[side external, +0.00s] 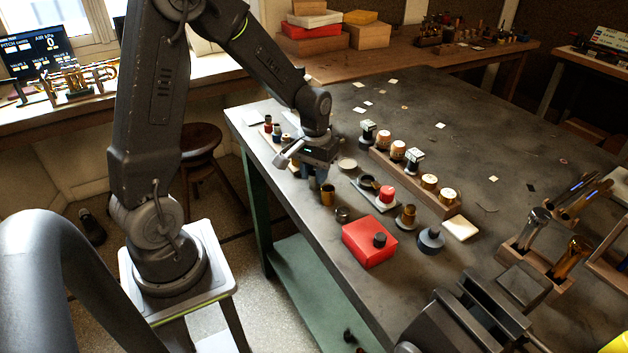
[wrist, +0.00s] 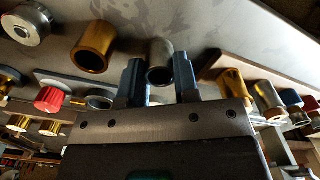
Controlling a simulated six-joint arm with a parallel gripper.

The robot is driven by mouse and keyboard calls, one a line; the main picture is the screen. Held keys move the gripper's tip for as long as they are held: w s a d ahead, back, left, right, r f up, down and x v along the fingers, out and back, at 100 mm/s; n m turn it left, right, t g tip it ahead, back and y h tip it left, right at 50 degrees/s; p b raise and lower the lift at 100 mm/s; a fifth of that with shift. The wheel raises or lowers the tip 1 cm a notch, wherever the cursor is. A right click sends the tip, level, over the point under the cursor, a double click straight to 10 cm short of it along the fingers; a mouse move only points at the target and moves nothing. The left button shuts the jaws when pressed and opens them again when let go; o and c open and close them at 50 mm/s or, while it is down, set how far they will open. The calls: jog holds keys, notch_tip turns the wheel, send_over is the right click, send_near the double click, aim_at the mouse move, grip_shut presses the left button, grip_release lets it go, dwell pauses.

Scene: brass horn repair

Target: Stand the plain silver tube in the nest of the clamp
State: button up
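A plain grey-silver tube (wrist: 160,62) stands upright between the two blue fingers of my gripper (wrist: 159,80) in the wrist view. Its open end faces the camera. Its sides look level with the inner finger faces, but I cannot tell whether they touch. In the side view my gripper (side external: 317,178) is low over the left part of the bench and hides the tube. The clamp appears to be the grey plate (side external: 386,207) with a red knob (side external: 387,193) and a dark ring-like nest (side external: 367,182), right of my gripper. The knob (wrist: 50,98) also shows in the wrist view.
A brass tube (side external: 327,194) stands close to my gripper, also in the wrist view (wrist: 93,48). A silver ring-shaped part (side external: 342,214) and a red box (side external: 368,243) are nearer the front edge. A wooden rack (side external: 408,181) with several parts stands behind the clamp.

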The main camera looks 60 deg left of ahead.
jog(key=c, duration=0.4)
notch_tip(320, 180, up, 8)
dwell(1.1)
jog(key=w+d, duration=0.6)
jog(key=w, duration=0.5)
jog(key=shift+r, duration=0.1)
